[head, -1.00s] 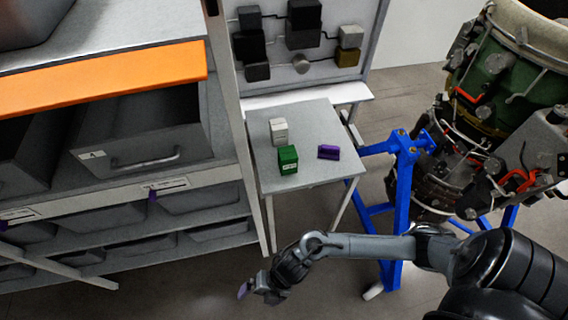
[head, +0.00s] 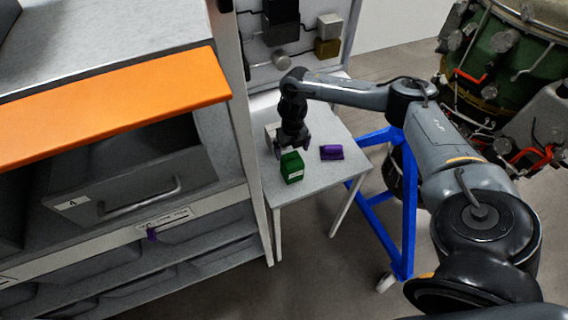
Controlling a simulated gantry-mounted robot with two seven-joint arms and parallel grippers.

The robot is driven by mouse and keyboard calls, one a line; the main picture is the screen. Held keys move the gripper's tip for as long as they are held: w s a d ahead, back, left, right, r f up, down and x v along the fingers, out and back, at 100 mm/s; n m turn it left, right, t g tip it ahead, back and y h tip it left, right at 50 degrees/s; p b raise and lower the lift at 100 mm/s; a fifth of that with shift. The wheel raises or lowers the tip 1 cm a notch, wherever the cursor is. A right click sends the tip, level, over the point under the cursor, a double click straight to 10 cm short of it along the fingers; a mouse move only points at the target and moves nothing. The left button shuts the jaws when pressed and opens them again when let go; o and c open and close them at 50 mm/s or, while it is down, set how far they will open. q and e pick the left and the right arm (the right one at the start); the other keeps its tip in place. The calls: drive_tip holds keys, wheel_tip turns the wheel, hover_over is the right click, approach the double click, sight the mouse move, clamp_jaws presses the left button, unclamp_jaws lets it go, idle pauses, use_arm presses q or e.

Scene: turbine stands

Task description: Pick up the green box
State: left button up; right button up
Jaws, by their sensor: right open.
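The green box (head: 292,168) stands on the small grey table (head: 325,190), near its left front part. My right gripper (head: 292,146) points down just behind and above the green box. It is open, and its fingertips look close to the box, but I cannot tell whether they touch it. A white box (head: 270,132) is mostly hidden behind my right gripper. My left gripper is out of view.
A purple object (head: 331,152) lies right of the green box. A drawer cabinet with an orange edge (head: 120,105) stands left. A panel with dark boxes is behind. A blue stand (head: 408,205) with a turbine is at the right.

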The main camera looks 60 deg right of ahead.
sight(292, 159)
drive_tip(key=f, duration=0.3)
drive_tip(key=shift+s+a+f, duration=0.1)
drive_tip(key=shift+s+f, duration=0.15)
drive_tip(key=shift+f, duration=0.4)
drive_tip(key=shift+f+p, duration=0.6)
drive_tip(key=shift+p, duration=0.05)
drive_tip(key=f, duration=0.3)
drive_tip(key=shift+s+a+f+p, duration=0.1)
drive_tip(key=shift+a+p, duration=0.1)
drive_tip(key=shift+p, duration=0.2)
drive_tip(key=shift+f, duration=0.45)
drive_tip(key=c, duration=1.4)
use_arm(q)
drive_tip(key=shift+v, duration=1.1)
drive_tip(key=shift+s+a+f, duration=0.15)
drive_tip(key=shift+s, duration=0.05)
use_arm(e)
drive_tip(key=shift+r, duration=0.1)
